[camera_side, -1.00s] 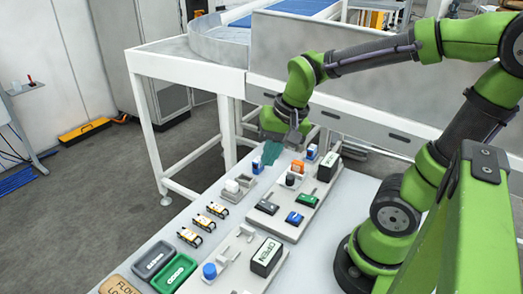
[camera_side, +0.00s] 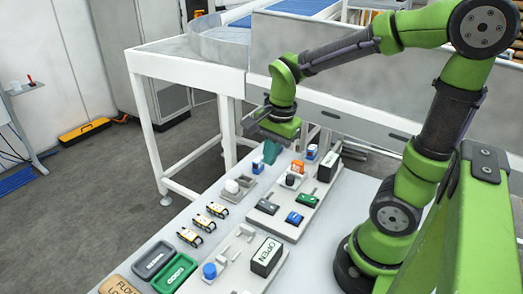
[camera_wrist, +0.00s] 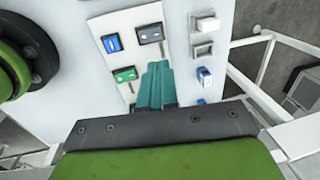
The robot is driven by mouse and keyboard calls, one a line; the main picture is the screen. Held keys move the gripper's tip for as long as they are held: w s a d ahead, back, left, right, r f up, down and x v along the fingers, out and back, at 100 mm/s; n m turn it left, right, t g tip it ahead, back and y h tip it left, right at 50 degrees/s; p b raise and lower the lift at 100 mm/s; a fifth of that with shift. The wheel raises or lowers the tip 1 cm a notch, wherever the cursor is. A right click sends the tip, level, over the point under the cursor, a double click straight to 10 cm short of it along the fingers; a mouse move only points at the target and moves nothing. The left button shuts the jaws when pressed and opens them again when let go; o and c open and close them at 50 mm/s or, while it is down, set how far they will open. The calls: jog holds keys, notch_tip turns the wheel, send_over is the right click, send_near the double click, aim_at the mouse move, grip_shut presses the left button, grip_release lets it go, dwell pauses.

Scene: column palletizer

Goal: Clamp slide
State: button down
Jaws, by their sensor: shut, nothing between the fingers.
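My gripper (camera_side: 271,153) hangs fingers down over the far end of the table in the side view. In the wrist view its teal fingers (camera_wrist: 155,85) are together with nothing between them. Beside them lies a grey board with a green switch (camera_wrist: 125,75), a blue switch (camera_wrist: 113,42) and a dark switch (camera_wrist: 150,33). A nearer grey fixture holds light brackets, a blue knob (camera_side: 209,271) and an OPEN block (camera_side: 266,257). I cannot tell which part is the clamp slide.
A white block (camera_side: 232,187) sits in a grey holder left of the board. Several yellow-and-black pieces (camera_side: 203,223) lie left of it. A green tray (camera_side: 175,272) and a dark tray (camera_side: 154,260) are near the front. A white conveyor frame (camera_side: 190,78) stands behind.

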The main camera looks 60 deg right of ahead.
aim_at(262, 202)
jog(key=f, duration=0.4)
jog(key=w+f, duration=0.1)
jog(key=f, duration=0.4)
jog(key=w+f, duration=0.1)
jog(key=f, duration=0.3)
jog(key=shift+f, duration=0.2)
jog(key=shift+w, duration=0.1)
jog(key=shift+w+f+g, duration=0.1)
jog(key=shift+f+g, duration=0.15)
jog(key=shift+g, duration=0.05)
jog(key=shift+s+r, duration=0.3)
jog(key=shift+s, duration=0.5)
